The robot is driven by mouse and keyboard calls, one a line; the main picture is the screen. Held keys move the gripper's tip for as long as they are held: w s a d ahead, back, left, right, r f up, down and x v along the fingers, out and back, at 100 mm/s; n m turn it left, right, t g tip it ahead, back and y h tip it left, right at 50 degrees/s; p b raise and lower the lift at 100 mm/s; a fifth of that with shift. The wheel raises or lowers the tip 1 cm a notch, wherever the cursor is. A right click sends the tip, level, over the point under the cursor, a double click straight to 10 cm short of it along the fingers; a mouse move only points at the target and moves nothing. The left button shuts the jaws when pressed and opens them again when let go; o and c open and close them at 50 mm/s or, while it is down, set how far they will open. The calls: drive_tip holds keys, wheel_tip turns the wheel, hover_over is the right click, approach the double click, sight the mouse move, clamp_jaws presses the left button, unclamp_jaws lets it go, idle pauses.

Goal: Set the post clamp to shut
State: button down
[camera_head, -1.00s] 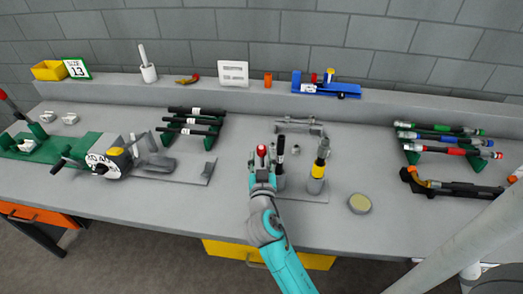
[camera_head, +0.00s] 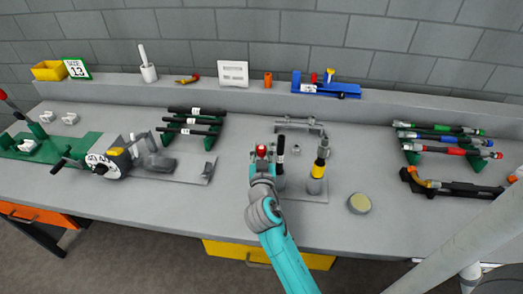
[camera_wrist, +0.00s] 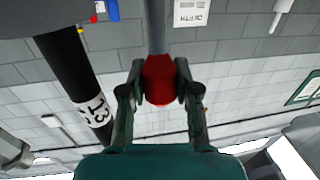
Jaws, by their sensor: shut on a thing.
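A red ball knob (camera_head: 262,149) on a lever stands at the front middle of the bench. I take it for the handle of the post clamp. In the wrist view the red knob (camera_wrist: 160,80) sits between the two fingers of my gripper (camera_wrist: 161,90), which are closed on its sides. A grey rod (camera_wrist: 157,25) joins the knob. In the head view my gripper (camera_head: 262,168) is at the knob and hides the lever and most of the clamp body. A black post (camera_head: 281,150) with a white label stands close to its right, and shows large in the wrist view (camera_wrist: 70,70).
A yellow and black post (camera_head: 320,163) stands on the plate to the right. A round disc (camera_head: 359,203) lies beyond it. A metal fixture (camera_head: 300,123) is behind. A crimper (camera_head: 115,160) stands left, and racked tools (camera_head: 445,140) lie right.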

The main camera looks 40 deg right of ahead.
sight(261, 156)
drive_tip(key=shift+s+f, duration=0.1)
drive_tip(key=shift+s, duration=0.05)
drive_tip(key=shift+s+a+f+t+h, duration=0.3)
drive_tip(key=shift+s+a+t+h, duration=0.45)
drive_tip(key=shift+h, duration=0.35)
drive_tip(key=shift+a+f+t, duration=0.1)
drive_tip(key=shift+a+t, duration=0.05)
drive_tip(key=shift+t, duration=0.2)
drive_tip(key=c, duration=1.1)
unclamp_jaws()
drive_tip(key=shift+n, duration=0.3)
drive_tip(key=shift+a, duration=0.1)
drive_tip(key=shift+s+a+f, duration=0.2)
drive_tip(key=shift+s+a, duration=0.15)
drive_tip(key=shift+s, duration=0.05)
drive_tip(key=s+a, duration=0.8)
drive_tip(key=shift+s, duration=0.4)
drive_tip(key=shift+a, duration=0.1)
